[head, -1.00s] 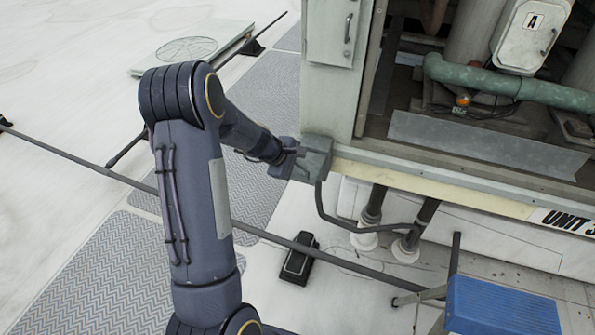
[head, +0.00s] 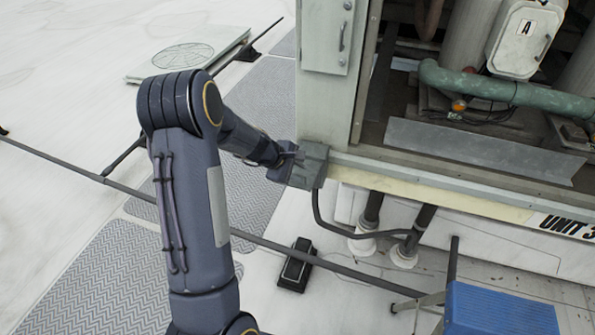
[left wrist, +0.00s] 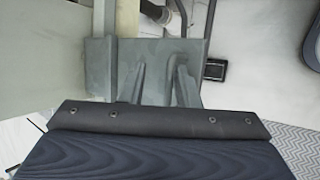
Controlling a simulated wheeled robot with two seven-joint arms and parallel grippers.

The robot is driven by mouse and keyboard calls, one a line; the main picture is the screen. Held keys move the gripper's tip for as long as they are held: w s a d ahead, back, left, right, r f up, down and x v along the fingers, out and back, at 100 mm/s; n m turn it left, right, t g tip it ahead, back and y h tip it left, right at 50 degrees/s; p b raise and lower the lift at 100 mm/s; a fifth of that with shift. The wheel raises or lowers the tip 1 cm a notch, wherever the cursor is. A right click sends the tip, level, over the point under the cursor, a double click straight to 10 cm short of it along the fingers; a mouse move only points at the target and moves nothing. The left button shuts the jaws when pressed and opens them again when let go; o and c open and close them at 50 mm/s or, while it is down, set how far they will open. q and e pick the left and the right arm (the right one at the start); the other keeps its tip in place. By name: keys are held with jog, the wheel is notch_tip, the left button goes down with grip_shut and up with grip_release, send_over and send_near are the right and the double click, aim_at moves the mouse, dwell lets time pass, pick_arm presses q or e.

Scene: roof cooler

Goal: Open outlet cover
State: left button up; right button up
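The grey outlet box with its cover (head: 314,166) is fixed at the lower corner of the pale cooler housing, with a dark cable running down from it. My left gripper (head: 292,160) is right at the box's left side in the head view. In the left wrist view, the grey cover (left wrist: 160,50) fills the middle. The two fingers of my left gripper (left wrist: 160,78) point at it and stand apart, with nothing seen between them. I cannot tell whether they touch the cover or whether it is lifted. My right gripper is not in view.
The housing (head: 328,110) rises just behind the box, with green pipe (head: 500,90) inside. Grey mats lie left.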

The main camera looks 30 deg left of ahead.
pick_arm(q)
jog(key=v, duration=0.8)
dwell(0.4)
jog(key=s+d+r+m+h, duration=0.2)
jog(key=s+d+r+m, duration=0.6)
jog(key=s+d+r, duration=0.25)
jog(key=s+d+m, duration=0.2)
jog(key=s+m, duration=0.1)
jog(key=s, duration=0.2)
jog(key=s+d+f+m+y, duration=0.1)
jog(key=s+d+m, duration=0.1)
jog(key=s, duration=0.3)
jog(key=s+d+m+g, duration=0.1)
jog(key=s+d+m, duration=0.2)
jog(key=s, duration=0.3)
jog(key=shift+f+m, duration=0.35)
jog(key=shift+m, duration=0.55)
